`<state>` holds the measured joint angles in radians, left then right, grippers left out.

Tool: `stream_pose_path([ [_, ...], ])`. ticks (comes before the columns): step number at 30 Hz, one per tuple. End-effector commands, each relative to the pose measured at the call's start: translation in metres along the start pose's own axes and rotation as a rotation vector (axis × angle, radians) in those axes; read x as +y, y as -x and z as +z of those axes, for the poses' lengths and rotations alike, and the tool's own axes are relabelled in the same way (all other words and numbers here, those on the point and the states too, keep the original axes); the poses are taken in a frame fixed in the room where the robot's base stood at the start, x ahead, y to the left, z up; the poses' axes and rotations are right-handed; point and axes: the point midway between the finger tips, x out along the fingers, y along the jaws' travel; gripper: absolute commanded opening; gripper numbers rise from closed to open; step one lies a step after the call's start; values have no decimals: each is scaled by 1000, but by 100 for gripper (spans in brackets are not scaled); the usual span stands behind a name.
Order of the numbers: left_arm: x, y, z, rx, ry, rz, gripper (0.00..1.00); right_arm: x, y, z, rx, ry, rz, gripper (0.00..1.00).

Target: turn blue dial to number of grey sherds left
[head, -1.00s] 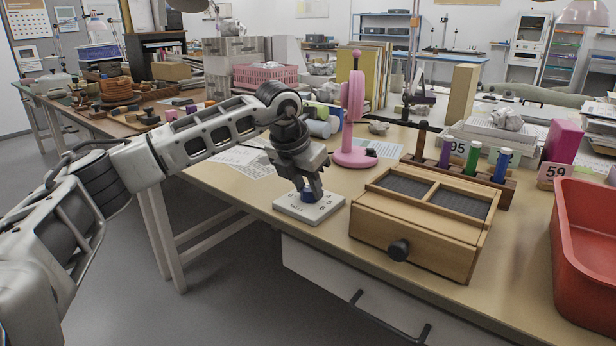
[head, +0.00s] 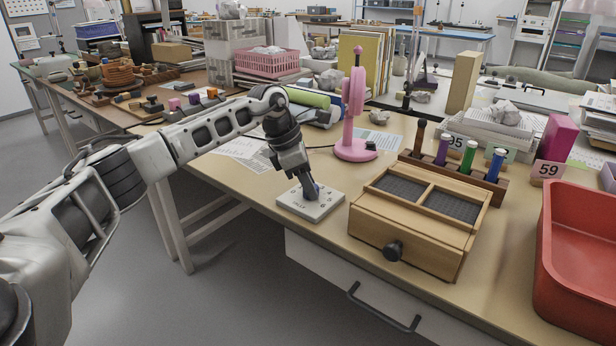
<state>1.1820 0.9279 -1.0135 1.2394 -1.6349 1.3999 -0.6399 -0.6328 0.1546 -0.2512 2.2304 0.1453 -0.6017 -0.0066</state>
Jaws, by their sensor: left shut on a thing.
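The blue dial (head: 312,192) sits on a pale square plate (head: 327,207) with dark markings, near the front edge of the table. My left gripper (head: 309,190) reaches down from above and is shut on the dial, hiding most of it. The dial's setting is too small and covered to read. I cannot make out any grey sherds for certain; the two compartments of the wooden box (head: 419,262) show dark grey linings. My right gripper is not in view.
The wooden box with a black knob stands right of the plate. A pink stand (head: 355,148) is behind. A rack of coloured tubes (head: 463,175) and a red bin (head: 577,270) are at the right. Papers (head: 250,152) lie at the back left.

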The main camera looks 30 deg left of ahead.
Motion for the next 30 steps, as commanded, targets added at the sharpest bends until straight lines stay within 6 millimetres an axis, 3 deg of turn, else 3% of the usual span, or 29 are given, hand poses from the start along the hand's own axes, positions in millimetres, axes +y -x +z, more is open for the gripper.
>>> stream_pose_path([
  [18,1,0,0,-1,-43,-16,8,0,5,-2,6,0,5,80],
  [19,1,0,0,-1,-43,-16,34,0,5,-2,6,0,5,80],
  [21,0,0,0,0,-43,-16,53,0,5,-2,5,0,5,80],
  [30,0,1,0,0,-42,-16,53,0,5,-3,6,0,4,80],
])
